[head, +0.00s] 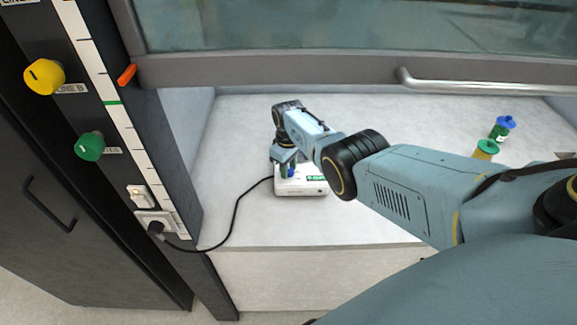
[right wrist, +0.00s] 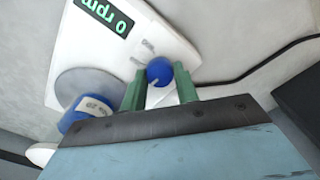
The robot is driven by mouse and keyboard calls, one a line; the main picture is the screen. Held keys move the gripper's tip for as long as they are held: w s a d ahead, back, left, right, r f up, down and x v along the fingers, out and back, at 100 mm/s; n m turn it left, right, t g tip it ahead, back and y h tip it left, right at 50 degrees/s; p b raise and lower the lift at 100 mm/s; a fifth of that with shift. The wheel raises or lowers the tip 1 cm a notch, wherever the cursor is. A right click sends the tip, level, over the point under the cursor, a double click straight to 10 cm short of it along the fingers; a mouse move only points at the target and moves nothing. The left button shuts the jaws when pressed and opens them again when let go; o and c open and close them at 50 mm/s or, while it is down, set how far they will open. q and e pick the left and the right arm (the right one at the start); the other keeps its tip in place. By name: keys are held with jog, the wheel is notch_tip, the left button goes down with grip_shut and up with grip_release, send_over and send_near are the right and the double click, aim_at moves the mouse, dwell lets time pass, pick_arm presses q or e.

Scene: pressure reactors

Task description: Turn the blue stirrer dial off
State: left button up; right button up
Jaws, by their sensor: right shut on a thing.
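The white stirrer (head: 301,189) stands on the pale worktop inside the hood, and its green display (right wrist: 105,17) reads 0 rpm in the right wrist view. Its round blue dial (right wrist: 159,71) has a pale pointer line and sits on the stirrer's front edge. My right gripper (right wrist: 160,88) has its green fingers on either side of the dial and is shut on it. In the head view the right gripper (head: 287,168) reaches down over the stirrer and hides part of it. My left gripper is not in view.
A blue labelled vessel (right wrist: 85,112) is by the stirrer's grey round plate (right wrist: 88,86). A black cable (head: 236,215) runs from the stirrer to a wall socket. A raised sash (head: 300,66) crosses above.

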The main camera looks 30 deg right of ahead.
jog(key=shift+n, duration=0.5)
jog(key=o, duration=1)
jog(key=shift+c, duration=0.2)
jog(key=shift+r+p, duration=0.45)
jog(key=shift+r, duration=0.1)
notch_tip(320, 180, up, 5)
jog(key=shift+f+p, duration=0.1)
jog(key=shift+p, duration=1.1)
notch_tip(320, 180, up, 8)
jog(key=shift+f+p, duration=0.2)
jog(key=shift+p, duration=0.2)
